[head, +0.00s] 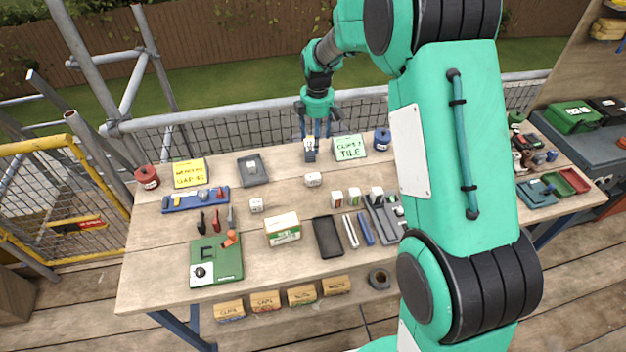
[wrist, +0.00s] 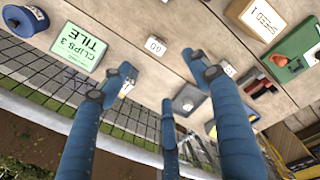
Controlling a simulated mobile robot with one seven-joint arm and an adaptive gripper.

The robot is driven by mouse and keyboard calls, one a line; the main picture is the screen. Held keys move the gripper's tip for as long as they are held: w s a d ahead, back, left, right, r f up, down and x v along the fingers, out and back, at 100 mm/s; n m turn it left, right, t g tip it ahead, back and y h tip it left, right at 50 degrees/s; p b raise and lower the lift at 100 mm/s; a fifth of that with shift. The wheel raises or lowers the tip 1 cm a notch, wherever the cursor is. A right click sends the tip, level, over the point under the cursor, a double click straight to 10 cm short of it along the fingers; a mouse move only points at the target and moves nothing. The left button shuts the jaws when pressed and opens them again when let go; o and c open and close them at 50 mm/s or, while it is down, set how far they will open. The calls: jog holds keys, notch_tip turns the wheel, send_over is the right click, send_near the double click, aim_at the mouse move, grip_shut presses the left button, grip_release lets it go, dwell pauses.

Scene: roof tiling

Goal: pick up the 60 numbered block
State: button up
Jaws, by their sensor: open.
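A small white block (wrist: 155,45) with a number that looks like 60 lies on the wooden table in the wrist view. It appears to be the white block (head: 312,179) in front of my gripper in the head view. My gripper (head: 316,135) is over the table's far edge with its blue fingers pointing down. In the wrist view its three fingers (wrist: 160,82) are spread, open and empty, with the 60 block beyond the fingertips and apart from them. Another white block (wrist: 127,87) is partly hidden beside the left finger. A third small block (wrist: 229,70) lies past the right finger.
A green "CLIPS" tile card (head: 349,147) and a blue roll (head: 382,139) stand right of my gripper. A grey tray (head: 252,168) lies to its left. A mesh rail runs behind the table. Several tools and boxes crowd the front.

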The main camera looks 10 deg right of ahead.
aim_at(312, 175)
jog(key=w+f+n, duration=0.2)
jog(key=w+f, duration=0.2)
jog(key=f, duration=0.7)
jog(key=shift+w+a+n+g, duration=0.15)
jog(key=shift+w+n+g, duration=0.25)
jog(key=shift+f, duration=4.3)
jog(key=shift+f, duration=0.1)
jog(key=shift+f, duration=2.5)
jog(key=c, duration=1.3)
